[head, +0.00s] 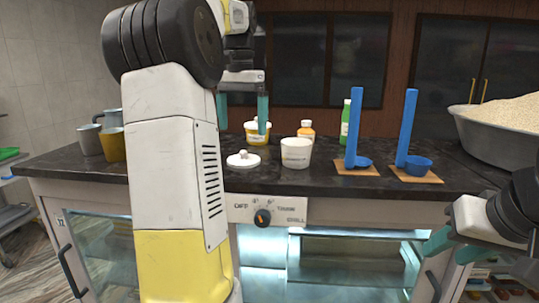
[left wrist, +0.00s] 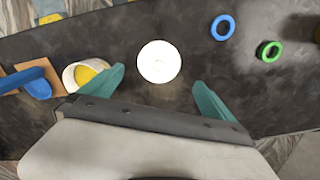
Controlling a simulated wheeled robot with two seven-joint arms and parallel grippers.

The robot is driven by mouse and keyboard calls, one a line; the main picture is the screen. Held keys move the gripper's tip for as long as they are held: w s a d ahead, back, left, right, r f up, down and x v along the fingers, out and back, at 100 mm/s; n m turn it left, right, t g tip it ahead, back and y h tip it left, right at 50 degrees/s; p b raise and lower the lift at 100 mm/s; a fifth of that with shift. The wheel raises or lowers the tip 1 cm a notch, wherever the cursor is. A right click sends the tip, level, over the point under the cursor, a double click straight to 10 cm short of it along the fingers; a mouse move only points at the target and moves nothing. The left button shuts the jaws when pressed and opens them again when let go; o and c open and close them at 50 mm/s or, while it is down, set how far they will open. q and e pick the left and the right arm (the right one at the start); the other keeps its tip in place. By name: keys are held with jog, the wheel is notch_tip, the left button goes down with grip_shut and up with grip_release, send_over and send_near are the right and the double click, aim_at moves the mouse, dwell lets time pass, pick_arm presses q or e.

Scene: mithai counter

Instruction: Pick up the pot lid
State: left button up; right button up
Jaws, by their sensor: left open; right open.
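The pot lid (head: 243,160) is a white disc with a small knob, lying flat on the dark counter left of the white pot (head: 296,152). In the left wrist view the lid (left wrist: 160,61) is a round white disc, centred between the fingertips and slightly beyond them. My left gripper (head: 243,128) is open above the lid, teal fingers pointing down, with nothing between them; it also shows in the left wrist view (left wrist: 159,77). My right gripper (head: 438,246) is open and empty at the lower right, in front of the counter.
Blue upright-handled pieces (head: 354,130) stand on boards to the right, near a large grain bowl (head: 480,138). Blue (left wrist: 215,27) and green (left wrist: 263,53) rings lie near the lid.

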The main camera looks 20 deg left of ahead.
aim_at(243, 151)
pick_arm(q)
jog(key=shift+w+f, duration=0.1)
jog(key=shift+f, duration=0.2)
notch_tip(243, 151, down, 7)
jog(key=shift+d+f, duration=0.1)
jog(key=shift+c, duration=0.2)
jog(key=c, duration=1.1)
